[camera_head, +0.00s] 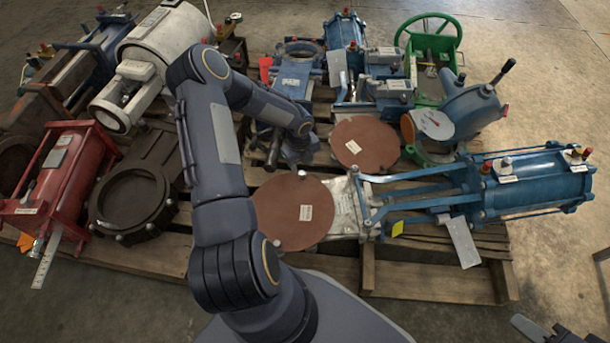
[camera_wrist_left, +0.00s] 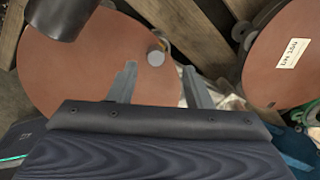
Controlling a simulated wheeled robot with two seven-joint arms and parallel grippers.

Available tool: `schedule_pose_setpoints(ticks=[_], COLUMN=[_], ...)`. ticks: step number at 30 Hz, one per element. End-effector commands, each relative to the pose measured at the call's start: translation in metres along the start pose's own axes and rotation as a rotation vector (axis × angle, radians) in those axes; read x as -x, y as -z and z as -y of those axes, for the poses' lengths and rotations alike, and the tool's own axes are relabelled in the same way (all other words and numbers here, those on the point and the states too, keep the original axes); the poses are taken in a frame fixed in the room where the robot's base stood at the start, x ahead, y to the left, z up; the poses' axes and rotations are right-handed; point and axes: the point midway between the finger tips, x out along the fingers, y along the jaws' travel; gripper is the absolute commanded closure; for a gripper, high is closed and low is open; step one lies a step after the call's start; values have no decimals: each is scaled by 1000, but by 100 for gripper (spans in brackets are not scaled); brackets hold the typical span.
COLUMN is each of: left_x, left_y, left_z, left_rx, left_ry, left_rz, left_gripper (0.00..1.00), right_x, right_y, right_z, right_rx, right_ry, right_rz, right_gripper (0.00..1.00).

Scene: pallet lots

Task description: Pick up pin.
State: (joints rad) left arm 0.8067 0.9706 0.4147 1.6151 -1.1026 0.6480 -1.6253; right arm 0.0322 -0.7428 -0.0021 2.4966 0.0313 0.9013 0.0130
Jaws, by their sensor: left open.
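The pin (camera_wrist_left: 156,54) is small, with a round grey head and a brass-coloured part beside it. In the left wrist view it stands at the right edge of a brown disc (camera_wrist_left: 85,60). My left gripper (camera_wrist_left: 160,76) is open, and the pin appears between and just beyond its two fingertips, not gripped. In the head view, my left gripper (camera_head: 297,160) points down over the brown discs, and its fingers are hard to make out. A dark part at the bottom right edge looks like my right gripper (camera_head: 540,329); its jaws cannot be made out.
Wooden pallets (camera_head: 430,278) carry crowded valve parts. A second brown disc (camera_head: 365,143) lies behind the nearer one (camera_head: 285,225). A blue actuator (camera_head: 535,182) stands right, red (camera_head: 62,180) and white (camera_head: 165,45) ones left. Bare floor is free at the right.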

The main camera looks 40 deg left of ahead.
Motion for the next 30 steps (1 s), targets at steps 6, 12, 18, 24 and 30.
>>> schedule_pose_setpoints(ticks=[6, 12, 18, 24, 30], left_x=[-36, -47, -46, -46, -46], left_y=[-1, -2, -2, -2, -2], left_z=[-5, -4, -4, -4, -4], left_rx=[2, 2, 2, 2, 2], left_ry=[0, 0, 0, 0, 0], left_rz=[-3, -1, 0, -1, -1], left_gripper=[55, 55, 61, 88, 100], right_x=[-20, -23, -22, -22, -22], right_y=[-10, -12, -11, -11, -11], right_z=[-9, -10, -10, -10, -10], right_rx=[0, 0, 0, 0, 0], right_ry=[0, 0, 0, 0, 0], right_rz=[0, 0, 0, 0, 0], right_gripper=[64, 64, 64, 64, 64])
